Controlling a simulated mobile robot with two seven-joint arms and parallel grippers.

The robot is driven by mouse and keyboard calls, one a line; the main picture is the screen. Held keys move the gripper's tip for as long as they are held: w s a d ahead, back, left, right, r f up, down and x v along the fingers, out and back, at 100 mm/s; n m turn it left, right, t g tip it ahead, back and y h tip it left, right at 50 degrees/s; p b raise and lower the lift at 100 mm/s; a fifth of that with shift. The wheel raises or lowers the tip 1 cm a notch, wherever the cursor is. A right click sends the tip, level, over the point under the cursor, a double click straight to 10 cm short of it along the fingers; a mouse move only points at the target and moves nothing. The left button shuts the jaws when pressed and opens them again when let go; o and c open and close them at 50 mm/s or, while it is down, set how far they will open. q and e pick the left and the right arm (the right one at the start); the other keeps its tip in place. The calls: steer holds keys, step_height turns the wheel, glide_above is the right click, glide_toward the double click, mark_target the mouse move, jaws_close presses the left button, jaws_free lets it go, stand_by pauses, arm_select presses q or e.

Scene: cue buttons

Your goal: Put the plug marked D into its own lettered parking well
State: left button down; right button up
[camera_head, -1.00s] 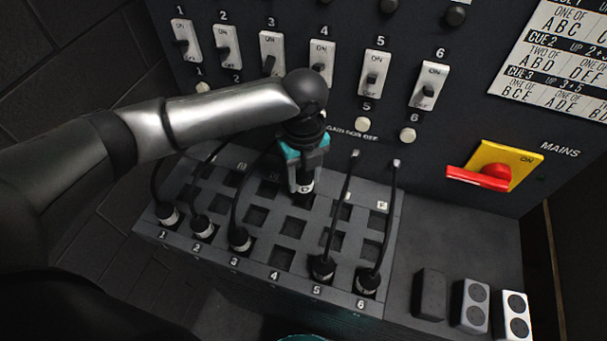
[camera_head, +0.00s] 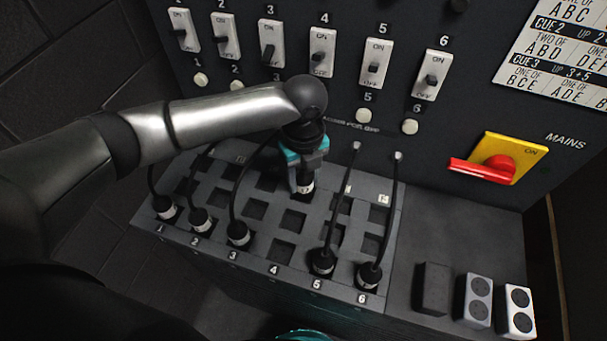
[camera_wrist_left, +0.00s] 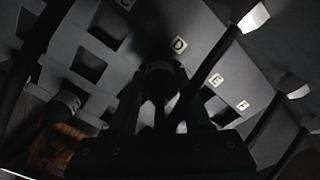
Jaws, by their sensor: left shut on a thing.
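My left gripper (camera_head: 304,160), with teal finger mounts, points down over the back row of the grey well board (camera_head: 262,235). It is shut on a dark plug with a pale band (camera_head: 306,187); the band's letter is too small to read. The plug's lower end is at the well in column 4, and I cannot tell how deep it sits. In the left wrist view the letter D label (camera_wrist_left: 179,44) shows just beyond the dark plug (camera_wrist_left: 160,78). The fingers and plug hide that well's opening.
Corded plugs stand in front-row positions 1 (camera_head: 164,208), 2 (camera_head: 200,220), 3 (camera_head: 238,234), 5 (camera_head: 322,262) and 6 (camera_head: 369,275); front position 4 (camera_head: 283,252) is empty. Cords rise beside the gripper. A red mains handle (camera_head: 482,171) and switches (camera_head: 322,52) are on the panel behind.

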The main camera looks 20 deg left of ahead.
arm_select(q)
steer(key=shift+f, duration=0.65)
steer(key=shift+f+b, duration=0.15)
steer(key=shift+b, duration=0.15)
steer(key=shift+c, duration=1.3)
jaws_free()
step_height(320, 180, up, 15)
steer(key=p, duration=0.1)
steer(key=shift+r, duration=0.2)
